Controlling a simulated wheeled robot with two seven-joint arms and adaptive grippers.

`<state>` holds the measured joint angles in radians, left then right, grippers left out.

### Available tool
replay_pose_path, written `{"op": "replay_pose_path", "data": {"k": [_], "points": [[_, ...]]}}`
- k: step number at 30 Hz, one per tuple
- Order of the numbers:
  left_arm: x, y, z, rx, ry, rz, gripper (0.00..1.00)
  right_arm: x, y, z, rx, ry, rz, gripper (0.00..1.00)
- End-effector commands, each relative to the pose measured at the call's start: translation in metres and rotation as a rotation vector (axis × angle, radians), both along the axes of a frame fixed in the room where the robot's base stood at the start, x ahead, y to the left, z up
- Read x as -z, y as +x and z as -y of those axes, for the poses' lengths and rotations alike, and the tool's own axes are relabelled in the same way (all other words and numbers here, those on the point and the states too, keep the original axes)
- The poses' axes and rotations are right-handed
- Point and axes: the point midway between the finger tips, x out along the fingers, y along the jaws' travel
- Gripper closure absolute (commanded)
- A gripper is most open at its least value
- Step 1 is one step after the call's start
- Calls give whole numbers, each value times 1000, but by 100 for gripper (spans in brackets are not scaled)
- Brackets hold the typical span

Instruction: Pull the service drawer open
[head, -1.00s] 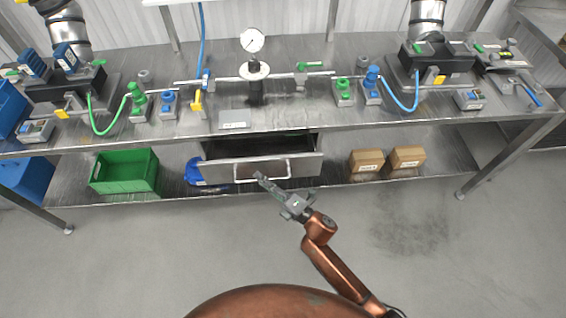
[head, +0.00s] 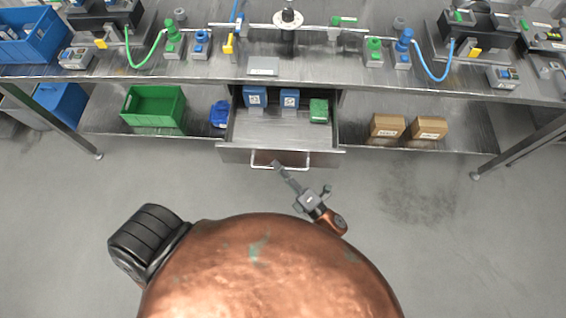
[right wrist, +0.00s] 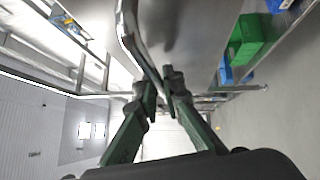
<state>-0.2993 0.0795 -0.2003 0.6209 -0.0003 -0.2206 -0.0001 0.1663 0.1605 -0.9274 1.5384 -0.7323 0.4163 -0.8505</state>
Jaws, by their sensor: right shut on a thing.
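The service drawer (head: 235,155) hangs under the middle of the workbench and stands pulled well out. Inside it, at the back, are two blue boxes (head: 255,97) and a green box (head: 319,111). My left gripper is not in view.
On the lower shelf, a green crate (head: 153,122) and a blue item (head: 219,114) are left of the drawer, and two cardboard boxes (head: 387,128) are to its right. Pipes and valves stand on the workbench top (head: 330,68). The floor before the drawer is clear.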

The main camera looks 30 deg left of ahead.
Motion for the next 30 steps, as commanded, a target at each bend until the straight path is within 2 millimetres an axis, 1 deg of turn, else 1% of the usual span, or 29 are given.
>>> {"op": "replay_pose_path", "data": {"k": [8,9,16,25,28,30], "points": [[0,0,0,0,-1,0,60,1,0,1,1,-2,-1,100],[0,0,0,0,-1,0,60,1,0,1,2,-2,-1,90],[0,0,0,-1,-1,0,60,1,0,1,2,-1,0,74],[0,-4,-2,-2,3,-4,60,1,0,3,2,-1,0,74],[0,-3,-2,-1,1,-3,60,2,-2,10,3,-1,-1,74],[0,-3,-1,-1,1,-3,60,5,-5,21,4,-3,-2,74]]}}
